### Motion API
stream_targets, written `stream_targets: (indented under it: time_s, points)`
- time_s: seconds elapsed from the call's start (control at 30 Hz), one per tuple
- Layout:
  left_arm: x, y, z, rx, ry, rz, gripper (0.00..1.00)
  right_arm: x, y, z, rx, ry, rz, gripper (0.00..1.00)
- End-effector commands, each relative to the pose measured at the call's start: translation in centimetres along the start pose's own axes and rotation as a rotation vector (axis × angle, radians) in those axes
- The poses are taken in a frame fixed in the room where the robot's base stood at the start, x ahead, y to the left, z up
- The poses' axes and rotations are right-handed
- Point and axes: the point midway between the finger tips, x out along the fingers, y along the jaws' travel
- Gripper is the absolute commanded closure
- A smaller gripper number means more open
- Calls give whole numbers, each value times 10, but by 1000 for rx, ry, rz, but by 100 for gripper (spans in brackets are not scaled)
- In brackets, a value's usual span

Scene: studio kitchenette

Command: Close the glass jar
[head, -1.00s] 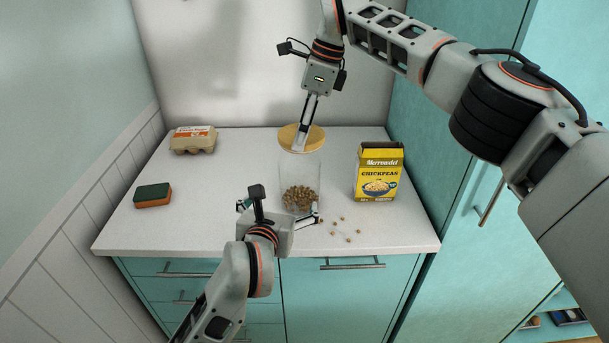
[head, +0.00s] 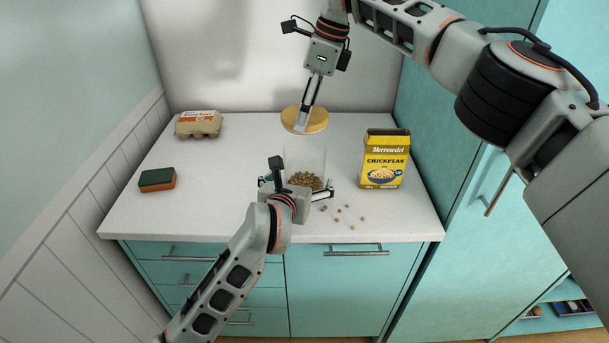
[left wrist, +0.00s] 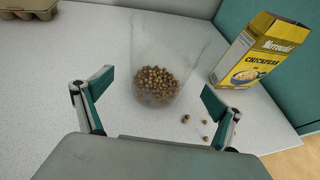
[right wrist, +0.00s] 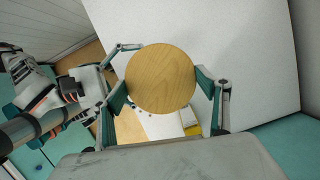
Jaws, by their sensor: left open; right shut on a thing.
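The clear glass jar (head: 305,160) stands upright on the counter with chickpeas in its lower part. It also shows in the left wrist view (left wrist: 170,45), where its top is uncovered. My left gripper (head: 298,188) is open low at the jar's near side, its fingers spread to either side, with a gap to the glass in the left wrist view. My right gripper (head: 303,122) is shut on the round wooden lid (head: 290,118). In the head view the lid shows above the jar's rim, apart from it. In the right wrist view the lid (right wrist: 160,78) sits between both fingers and hides what is beneath.
A yellow chickpea box (head: 385,160) stands right of the jar. Several loose chickpeas (head: 349,216) lie near the front edge. An egg carton (head: 198,124) and a sponge (head: 157,180) are on the left. The counter's left middle (head: 225,175) is clear.

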Motion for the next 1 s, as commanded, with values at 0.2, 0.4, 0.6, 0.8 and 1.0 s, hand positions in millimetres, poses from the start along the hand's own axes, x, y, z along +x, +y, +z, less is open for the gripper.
stream_targets:
  time_s: [0.2,0.4,0.6,0.8,1.0]
  points:
    - [38,1,0,0,1,2,6,0,0,0,0,0,0,47]
    - [58,1,0,0,0,1,6,0,0,0,0,0,0,47]
    - [64,1,0,-1,0,1,6,0,0,0,0,0,0,47]
    - [64,1,0,-1,0,0,6,0,0,0,0,0,0,47]
    - [64,1,0,-1,0,1,45,0,0,0,0,0,0,47]
